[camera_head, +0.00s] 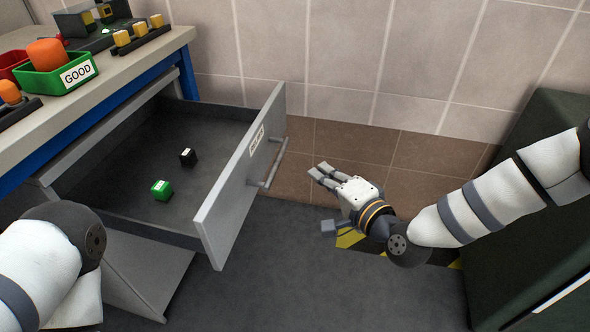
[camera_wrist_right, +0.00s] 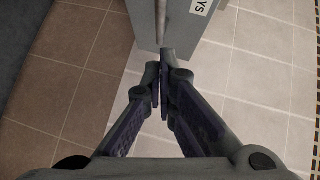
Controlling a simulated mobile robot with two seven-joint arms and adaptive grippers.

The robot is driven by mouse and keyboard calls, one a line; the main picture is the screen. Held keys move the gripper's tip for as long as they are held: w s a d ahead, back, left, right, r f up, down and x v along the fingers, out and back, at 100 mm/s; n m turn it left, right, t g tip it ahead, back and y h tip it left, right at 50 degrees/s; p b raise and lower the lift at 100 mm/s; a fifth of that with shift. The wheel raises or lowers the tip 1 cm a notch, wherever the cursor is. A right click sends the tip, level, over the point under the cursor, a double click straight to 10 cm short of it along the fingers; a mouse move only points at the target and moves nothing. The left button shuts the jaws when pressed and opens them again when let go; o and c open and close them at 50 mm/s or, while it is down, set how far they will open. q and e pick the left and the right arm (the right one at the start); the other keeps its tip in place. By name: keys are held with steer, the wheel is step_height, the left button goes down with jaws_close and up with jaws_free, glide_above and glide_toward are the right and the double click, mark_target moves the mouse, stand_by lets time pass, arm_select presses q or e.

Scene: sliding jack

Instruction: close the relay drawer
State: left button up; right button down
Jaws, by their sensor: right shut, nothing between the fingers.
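The relay drawer (camera_head: 225,190) is pulled far out from under the workbench at the left of the head view. Its grey front panel carries a white label and a bar handle (camera_head: 275,165).
The workbench (camera_head: 150,50) above the drawer holds a green bin (camera_head: 55,80) marked GOOD, a red bin (camera_head: 12,65) and yellow-topped parts. A dark green cabinet (camera_head: 530,130) stands at the right. Open floor (camera_head: 300,270) lies between drawer and cabinet.

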arm_select(q)
steer(key=shift+s+f, duration=0.25)
steer(key=shift+f, duration=0.05)
arm_select(e)
steer(key=w+a+f, duration=0.2)
steer(key=w+a, duration=0.3)
steer(key=shift+a, duration=0.25)
